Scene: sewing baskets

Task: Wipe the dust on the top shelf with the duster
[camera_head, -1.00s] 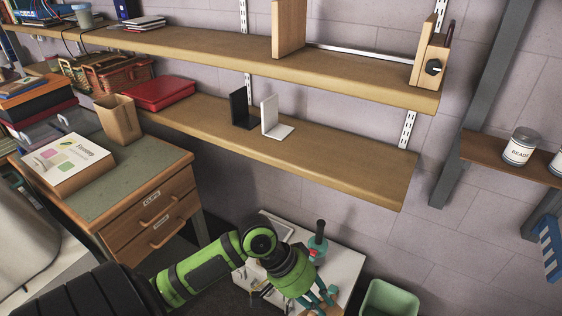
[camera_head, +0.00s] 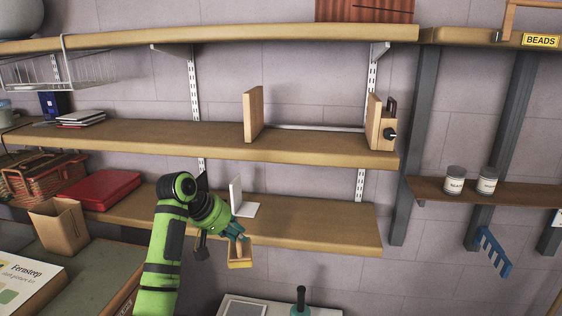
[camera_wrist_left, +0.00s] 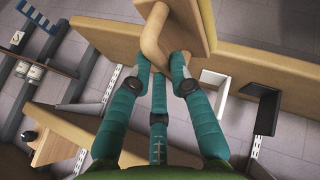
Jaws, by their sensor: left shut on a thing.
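My left gripper (camera_head: 236,237) is in front of the lower shelf's front edge in the head view, below the top shelf (camera_head: 220,38). Its teal fingers are closed around a pale wooden tool that looks like the duster (camera_head: 240,258). In the left wrist view the fingers (camera_wrist_left: 160,65) grip its curved wooden handle (camera_wrist_left: 154,36), and its flat board (camera_wrist_left: 190,18) lies beyond. The top shelf is a long wooden plank well above the gripper. Its upper surface is seen almost edge-on, so I cannot make out dust. My right gripper is not in view.
A middle shelf (camera_head: 180,134) carries upright wooden panels. A lower shelf (camera_head: 300,217) holds a white bookend (camera_head: 237,198) beside my wrist. A wire basket (camera_head: 62,70) hangs under the top shelf at left. A reddish-brown box (camera_head: 365,10) stands on the top shelf at right.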

